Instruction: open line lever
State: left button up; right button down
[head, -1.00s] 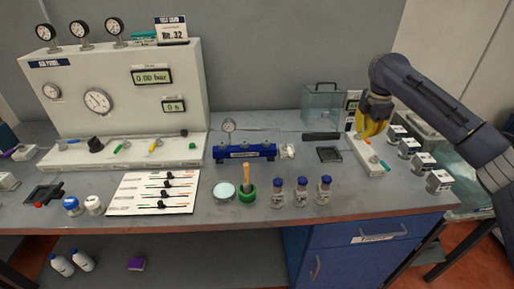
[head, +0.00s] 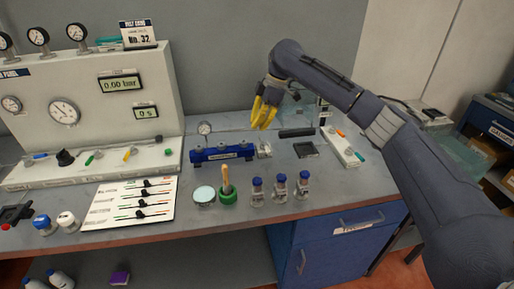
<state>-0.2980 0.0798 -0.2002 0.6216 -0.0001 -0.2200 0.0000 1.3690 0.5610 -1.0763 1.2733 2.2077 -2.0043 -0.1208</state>
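Several coloured levers are in view, and I cannot tell which is the line lever. A white block (head: 345,149) at the right of the bench carries an orange lever (head: 340,133) and a green lever (head: 360,156). The panel's base (head: 105,166) carries a blue lever (head: 39,155), a green lever (head: 92,158) and a yellow lever (head: 129,153). My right gripper (head: 264,117) has yellow fingers, apart and empty, pointing down above the right end of the blue manifold (head: 222,153), away from the white block. My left gripper is out of view.
Blue-capped vials (head: 280,187), a green-based holder (head: 227,196) and a round dish (head: 204,196) stand near the front edge. A card with sliders (head: 130,203) lies left of them. A clear box (head: 297,108) stands behind my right gripper. A dark tray (head: 306,150) lies beside the white block.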

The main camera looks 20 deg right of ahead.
aim_at(266, 147)
jog(key=x, duration=1)
jog(key=shift+d+f, duration=0.1)
jog(key=shift+d, duration=0.1)
jog(key=shift+s+d+f, duration=0.1)
jog(key=shift+d+f, duration=0.05)
jog(key=shift+d, duration=0.75)
jog(key=shift+s+d+f, duration=0.1)
jog(key=shift+d+f, duration=0.05)
jog(key=shift+d, duration=0.7)
jog(key=shift+s+d+n, duration=0.1)
jog(key=shift+d+n, duration=0.15)
jog(key=shift+n, duration=0.15)
